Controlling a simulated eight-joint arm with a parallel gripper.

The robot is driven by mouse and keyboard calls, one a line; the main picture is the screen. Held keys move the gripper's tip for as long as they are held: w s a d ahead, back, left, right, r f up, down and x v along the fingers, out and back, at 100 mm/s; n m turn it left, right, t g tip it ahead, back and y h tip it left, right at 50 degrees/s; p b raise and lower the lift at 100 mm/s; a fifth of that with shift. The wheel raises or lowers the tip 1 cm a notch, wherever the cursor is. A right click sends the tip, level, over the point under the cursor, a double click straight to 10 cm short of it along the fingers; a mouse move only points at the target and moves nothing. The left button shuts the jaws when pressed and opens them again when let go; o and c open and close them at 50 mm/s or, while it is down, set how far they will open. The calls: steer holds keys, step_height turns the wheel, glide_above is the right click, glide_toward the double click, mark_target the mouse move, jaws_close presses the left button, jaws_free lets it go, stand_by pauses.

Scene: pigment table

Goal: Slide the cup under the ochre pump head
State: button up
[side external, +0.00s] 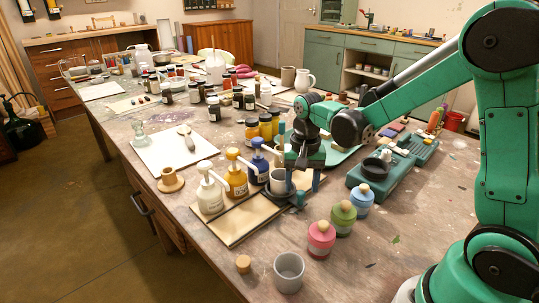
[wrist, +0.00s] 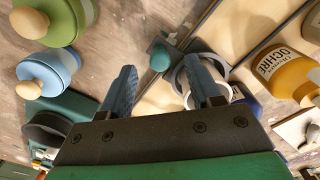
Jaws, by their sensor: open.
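A pale grey cup (side external: 278,182) stands beside the blue pump bottle (side external: 257,166), at the right end of the pump row. In the wrist view the cup (wrist: 205,76) sits in a dark ring-shaped holder (wrist: 181,80) with a teal knob (wrist: 160,56). The ochre pump bottle (side external: 236,178) stands between the white and blue ones; its label reads OCHRE in the wrist view (wrist: 286,68). My gripper (side external: 303,181) is open and points down over the holder. In the wrist view its fingers (wrist: 162,70) are apart; the knob appears between them and the right finger partly covers the cup.
The white pump bottle (side external: 210,196) stands left of the ochre one. A pale board (side external: 236,215) with a dark strip lies before the pumps. Pink (side external: 320,240), green (side external: 343,219) and blue (side external: 361,200) jars and an empty grey cup (side external: 289,271) stand nearer the front.

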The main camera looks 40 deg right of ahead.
steer(key=shift+f, duration=0.75)
jaws_close()
stand_by(0.9)
